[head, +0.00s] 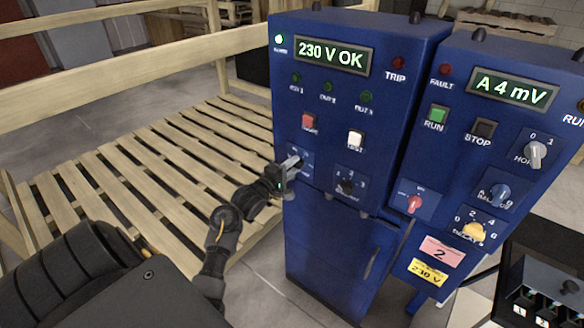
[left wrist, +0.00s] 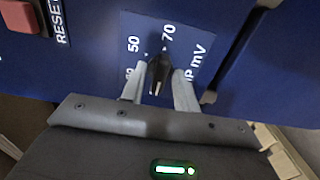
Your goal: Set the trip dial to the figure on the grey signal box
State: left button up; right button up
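The trip dial is a dark knob (left wrist: 158,72) on a blue plate marked "50", "70" and "mV" in the left wrist view. Another figure at the plate's left is partly hidden by a finger. A pale mark shows on the knob's near end; I cannot tell which figure it is set to. My left gripper (left wrist: 159,80) has one finger on each side of the knob, seemingly shut on it. In the head view my left gripper (head: 288,168) is at the dial plate (head: 300,152) and covers the knob. My right gripper is not in view. I cannot identify the grey signal box for certain.
The left blue cabinet (head: 335,105) reads "230 V OK". The right blue cabinet (head: 465,125) reads "A 4 mV" and bears a pink "2" label (head: 442,252). A dark box with numbered switches (head: 545,285) stands lower right. A slatted wooden pallet (head: 150,165) lies left.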

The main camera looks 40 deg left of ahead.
pick_arm(q)
jog(key=shift+c, duration=1)
